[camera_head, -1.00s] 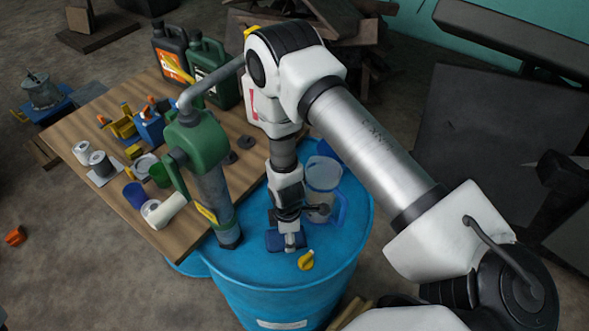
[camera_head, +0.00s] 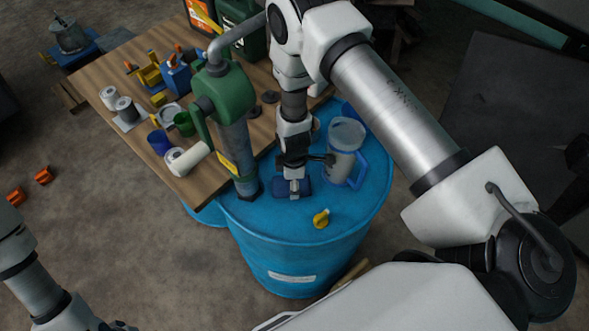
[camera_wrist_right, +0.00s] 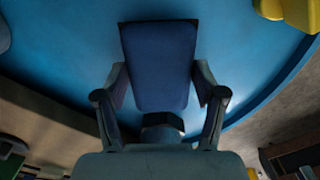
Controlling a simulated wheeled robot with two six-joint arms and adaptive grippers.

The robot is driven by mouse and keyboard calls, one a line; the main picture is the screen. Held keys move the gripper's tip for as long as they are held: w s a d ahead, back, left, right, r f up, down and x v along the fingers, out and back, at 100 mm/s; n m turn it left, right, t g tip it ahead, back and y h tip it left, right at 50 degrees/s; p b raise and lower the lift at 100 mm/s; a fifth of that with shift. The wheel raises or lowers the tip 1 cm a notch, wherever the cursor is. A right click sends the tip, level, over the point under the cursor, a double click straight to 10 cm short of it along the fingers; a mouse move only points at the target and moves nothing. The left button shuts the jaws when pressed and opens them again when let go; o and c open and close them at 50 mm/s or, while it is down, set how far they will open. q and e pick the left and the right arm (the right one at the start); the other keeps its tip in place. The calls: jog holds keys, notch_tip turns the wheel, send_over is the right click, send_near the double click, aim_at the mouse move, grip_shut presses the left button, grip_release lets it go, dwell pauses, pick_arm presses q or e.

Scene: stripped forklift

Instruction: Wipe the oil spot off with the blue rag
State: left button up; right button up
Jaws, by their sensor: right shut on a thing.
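The blue rag (camera_head: 281,187) lies on top of the blue drum (camera_head: 270,224), a flat dark blue pad in the right wrist view (camera_wrist_right: 158,68). My right gripper (camera_head: 294,186) reaches down from above and is shut on it; its two fingers (camera_wrist_right: 158,112) flank the near end of the rag. The rag looks flat against the drum top or very close to it. I see no oil spot; the rag, gripper and pump may hide it. My left arm shows at the lower left, but its gripper is outside the picture.
A green hand pump (camera_head: 220,95) stands on the drum just left of the rag. A clear jug with a blue handle (camera_head: 345,140) stands behind right. A yellow cap (camera_head: 321,218) lies in front right. A wooden table (camera_head: 95,82) with cans and tools adjoins the drum.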

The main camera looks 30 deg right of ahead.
jog(key=shift+r, duration=3)
jog(key=shift+r, duration=1.5)
